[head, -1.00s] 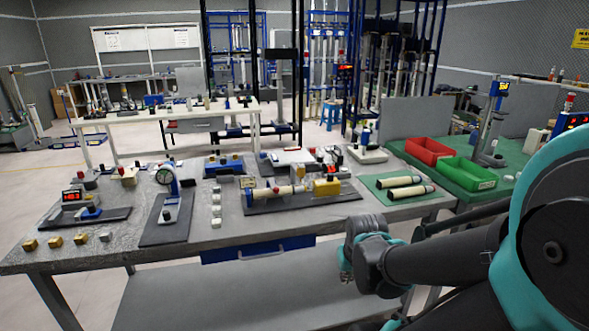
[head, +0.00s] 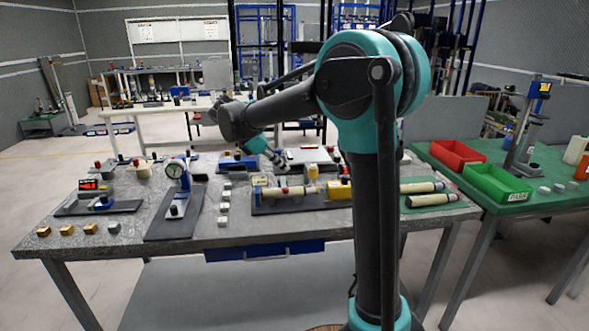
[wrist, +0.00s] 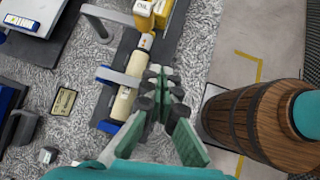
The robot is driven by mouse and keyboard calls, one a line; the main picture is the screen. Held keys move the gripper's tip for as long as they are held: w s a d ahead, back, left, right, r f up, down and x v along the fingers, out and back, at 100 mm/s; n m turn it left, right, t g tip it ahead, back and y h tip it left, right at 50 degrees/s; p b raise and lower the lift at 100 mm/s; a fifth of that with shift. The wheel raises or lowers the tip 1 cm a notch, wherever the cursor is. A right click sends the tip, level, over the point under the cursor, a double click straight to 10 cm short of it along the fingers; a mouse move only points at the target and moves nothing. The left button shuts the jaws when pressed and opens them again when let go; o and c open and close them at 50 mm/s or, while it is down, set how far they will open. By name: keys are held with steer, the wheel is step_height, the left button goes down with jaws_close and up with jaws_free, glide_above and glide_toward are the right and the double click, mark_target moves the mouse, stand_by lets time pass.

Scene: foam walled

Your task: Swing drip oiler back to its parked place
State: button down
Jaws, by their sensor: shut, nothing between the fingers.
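The drip oiler shows in the wrist view as a yellow cup marked "OIL" (wrist: 144,8). It sits at the end of a grey swing arm (wrist: 112,16) from a short post (wrist: 97,30), by one end of a cream cylinder (wrist: 135,68). In the head view the oiler (head: 312,173) is small, above the cylinder (head: 285,191) on its dark base plate. My gripper (wrist: 165,80) is shut and empty over the bench, near the cylinder. In the head view my gripper (head: 277,163) is behind the cylinder rig, partly unclear.
A yellow block (head: 339,189) stands at the cylinder's right end. A dial gauge stand (head: 176,180) and small grey blocks (head: 224,208) are to the left. A green mat with two tubes (head: 425,202) lies to the right. Red (head: 458,155) and green bins (head: 497,183) stand on another table.

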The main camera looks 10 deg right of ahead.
steer(key=shift+n+h, duration=0.3)
steer(key=shift+n, duration=0.6)
steer(key=a, duration=0.1)
steer(key=w+a+r, duration=0.2)
steer(key=shift+a+r, duration=0.2)
steer(key=shift+a, duration=0.15)
steer(key=shift+d+f, duration=0.1)
steer(key=x, duration=0.3)
steer(key=r+x, duration=0.1)
steer(key=x, duration=0.3)
steer(key=d+x, duration=0.1)
steer(key=x, duration=0.3)
steer(key=shift+w+d, duration=0.3)
steer(key=shift+w, duration=0.05)
steer(key=shift+w+d, duration=0.25)
steer(key=shift+d, duration=0.5)
steer(key=shift+d, duration=0.1)
